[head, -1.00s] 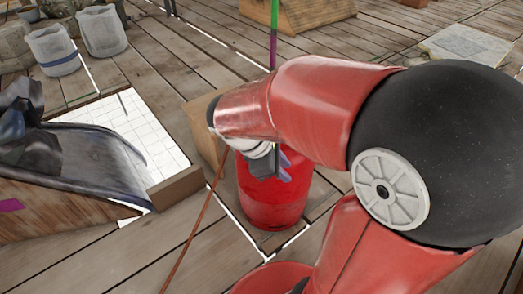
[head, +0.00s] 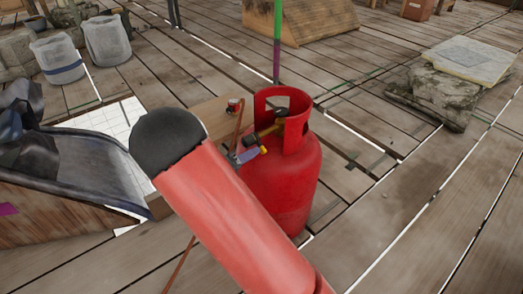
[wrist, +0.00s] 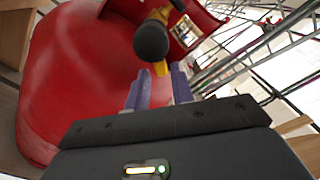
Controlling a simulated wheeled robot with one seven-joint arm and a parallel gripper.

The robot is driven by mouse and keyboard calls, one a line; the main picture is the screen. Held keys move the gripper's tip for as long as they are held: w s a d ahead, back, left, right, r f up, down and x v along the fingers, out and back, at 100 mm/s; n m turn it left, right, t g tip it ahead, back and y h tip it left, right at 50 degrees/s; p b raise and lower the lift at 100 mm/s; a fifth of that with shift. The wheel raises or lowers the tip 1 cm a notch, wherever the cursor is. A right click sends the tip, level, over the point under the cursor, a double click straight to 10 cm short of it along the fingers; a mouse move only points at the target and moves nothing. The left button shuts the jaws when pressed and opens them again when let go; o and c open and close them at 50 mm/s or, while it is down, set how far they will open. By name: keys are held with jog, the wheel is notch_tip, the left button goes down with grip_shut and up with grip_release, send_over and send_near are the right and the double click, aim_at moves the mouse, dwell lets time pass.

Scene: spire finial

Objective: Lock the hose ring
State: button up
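A red gas cylinder (head: 290,185) stands upright on the planks; it fills the left of the wrist view (wrist: 70,75). At its collar is a valve fitting with a black knob-like end (wrist: 151,42) and a yellow tab (wrist: 161,68); I cannot tell which part is the hose ring. My gripper (wrist: 160,80) has its two purple fingers apart, with the yellow tab just beyond or between their tips. In the head view my gripper (head: 247,155) is beside the collar, partly hidden by my arm. An orange-brown hose (head: 179,262) runs up behind my arm.
A wooden block (head: 205,115) stands left of the cylinder with a small metal fitting (head: 236,104) near it. A thin green and purple pole (head: 277,45) rises behind. White buckets (head: 107,40) are far left. Planks at right are clear up to a stone slab (head: 470,55).

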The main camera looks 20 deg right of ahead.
aim_at(262, 147)
jog(key=shift+x, duration=2.3)
jog(key=shift+c, duration=0.4)
grip_shut()
jog(key=shift+w+a+f+m, duration=0.1)
jog(key=shift+w+f+m, duration=0.1)
jog(key=shift+m, duration=0.45)
jog(key=shift+w+f+m, duration=0.1)
jog(key=shift+f+m, duration=0.1)
jog(key=shift+m, duration=0.45)
jog(key=shift+o, duration=0.4)
grip_release()
jog(key=shift+a, duration=0.1)
jog(key=p+v, duration=0.1)
jog(key=v, duration=0.6)
jog(key=shift+s+a, duration=0.15)
jog(key=shift+a, duration=0.15)
